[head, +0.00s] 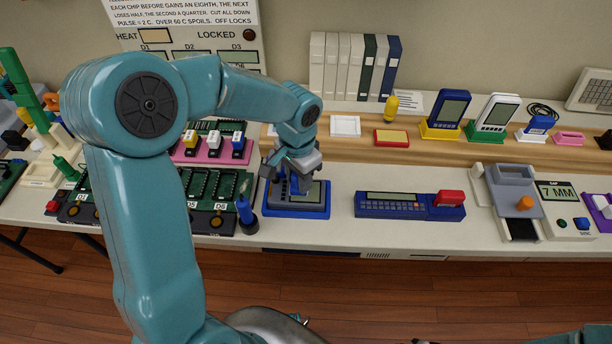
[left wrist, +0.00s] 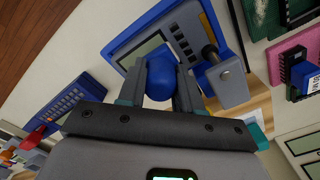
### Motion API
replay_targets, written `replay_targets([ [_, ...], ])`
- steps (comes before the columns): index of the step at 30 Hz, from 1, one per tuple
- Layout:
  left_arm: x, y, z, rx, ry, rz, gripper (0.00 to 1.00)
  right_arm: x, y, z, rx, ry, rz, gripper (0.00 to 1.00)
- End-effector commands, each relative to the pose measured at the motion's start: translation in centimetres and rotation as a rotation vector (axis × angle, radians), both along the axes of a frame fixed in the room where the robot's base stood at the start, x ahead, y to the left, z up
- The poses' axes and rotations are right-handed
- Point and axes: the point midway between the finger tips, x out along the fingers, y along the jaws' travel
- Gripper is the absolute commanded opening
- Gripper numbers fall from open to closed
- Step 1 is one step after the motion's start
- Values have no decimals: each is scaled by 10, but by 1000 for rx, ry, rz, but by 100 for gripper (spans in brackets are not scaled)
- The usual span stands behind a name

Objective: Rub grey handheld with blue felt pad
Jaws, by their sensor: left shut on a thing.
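The grey handheld (head: 312,197) lies in a blue tray (head: 296,213) on the bench. Its screen and keys show in the left wrist view, where the handheld (left wrist: 186,32) is partly covered by what I hold. My left gripper (head: 296,180) is above the handheld, pointing down. It is shut on the blue felt pad, whose rounded blue part (left wrist: 161,80) shows between the fingers (left wrist: 162,90) in the left wrist view. Whether the pad touches the handheld is hard to tell. My right gripper is out of view.
A blue-handled tool (head: 245,212) stands close left of the tray, beside green circuit boards (head: 207,186). A long blue device (head: 392,206) with a red block (head: 449,198) lies to the right. Bare bench separates it from the tray. A wooden shelf (head: 360,152) runs behind.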

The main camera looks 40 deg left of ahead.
Motion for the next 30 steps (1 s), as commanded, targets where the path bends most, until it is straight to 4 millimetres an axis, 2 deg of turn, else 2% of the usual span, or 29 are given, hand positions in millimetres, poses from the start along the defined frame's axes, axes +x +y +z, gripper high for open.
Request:
replay_targets([
  [7, 1, -1, 0, -1, 1, -1, 0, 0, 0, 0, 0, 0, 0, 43],
  [15, 8, -13, 2, 0, -1, -1, 0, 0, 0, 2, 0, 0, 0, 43],
  [23, 8, -13, 4, 0, -2, 0, 0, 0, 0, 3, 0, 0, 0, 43],
  [30, 8, -13, 26, 0, -2, 1, 0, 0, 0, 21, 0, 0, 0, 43],
])
